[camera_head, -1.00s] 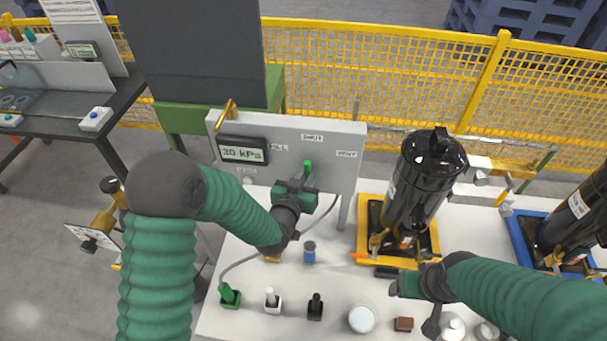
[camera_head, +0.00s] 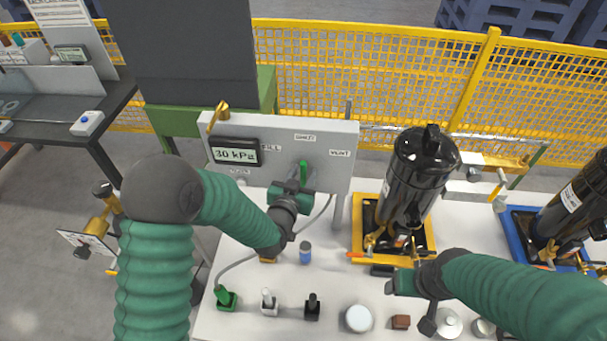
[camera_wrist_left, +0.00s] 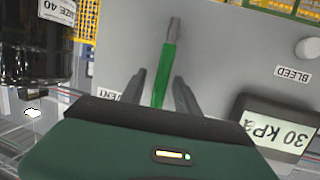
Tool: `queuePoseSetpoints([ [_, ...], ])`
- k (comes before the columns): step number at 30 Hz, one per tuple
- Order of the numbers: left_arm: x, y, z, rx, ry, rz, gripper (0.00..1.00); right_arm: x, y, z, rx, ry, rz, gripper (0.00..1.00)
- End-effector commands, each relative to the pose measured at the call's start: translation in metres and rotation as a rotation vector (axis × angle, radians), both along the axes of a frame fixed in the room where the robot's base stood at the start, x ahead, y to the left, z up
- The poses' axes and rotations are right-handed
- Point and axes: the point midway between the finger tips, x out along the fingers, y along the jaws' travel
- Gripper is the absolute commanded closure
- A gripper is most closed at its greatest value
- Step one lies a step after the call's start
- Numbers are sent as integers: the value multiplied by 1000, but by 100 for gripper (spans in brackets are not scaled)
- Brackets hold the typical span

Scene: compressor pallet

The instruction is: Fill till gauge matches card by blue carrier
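The gauge (camera_head: 235,152) on the grey panel (camera_head: 335,150) reads 30 kPa, and it also shows upside down in the left wrist view (camera_wrist_left: 277,130). A green lever (camera_head: 303,171) stands on the panel below the SHUT label, with FILL to its left and VENT to its right. My left gripper (camera_head: 295,187) is at the lever. In the left wrist view its fingers (camera_wrist_left: 158,88) stand either side of the lever (camera_wrist_left: 167,70), with gaps visible. The blue carrier (camera_head: 517,222) holds a black tank at far right; I cannot make out its card. My right gripper (camera_head: 396,283) is low over the table, fingers unclear.
A black tank (camera_head: 415,175) stands in a yellow carrier (camera_head: 358,243) right of the panel. A small blue cylinder (camera_head: 305,254), green, white and black fittings and a white round lid (camera_head: 358,319) stand along the table front. Yellow fencing runs behind.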

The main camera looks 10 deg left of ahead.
Motion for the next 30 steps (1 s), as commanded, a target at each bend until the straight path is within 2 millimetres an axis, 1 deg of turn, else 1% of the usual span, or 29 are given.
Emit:
queuePoseSetpoints([
  [4, -2, 1, 1, 0, -2, 0, 62, 0, 0, -1, 0, 0, 0, 29],
  [7, -13, 3, 3, 1, -2, 0, 62, 0, 0, -4, 0, 0, 0, 29],
  [8, -18, 4, 4, 0, -3, 0, 62, 0, 0, -6, 0, 0, 0, 29],
  [16, -79, 16, 18, 1, -2, 1, 62, 0, 0, -18, 0, 0, 0, 29],
  [17, -84, 17, 22, 1, 0, 1, 62, 0, 0, -13, 0, 1, 0, 29],
  [18, -88, 17, 30, 0, 6, 0, 62, -1, 0, 6, 0, 2, 0, 29],
  [23, -108, 21, 37, 0, 8, 0, 62, 0, 0, 41, 0, -1, 0, 29],
  [26, -113, 22, 39, -2, 8, 0, 62, 0, 0, 65, 0, 0, 0, 29],
  [30, -125, 25, 41, 0, 9, 0, 62, 0, 0, 99, 0, 0, 0, 29],
])
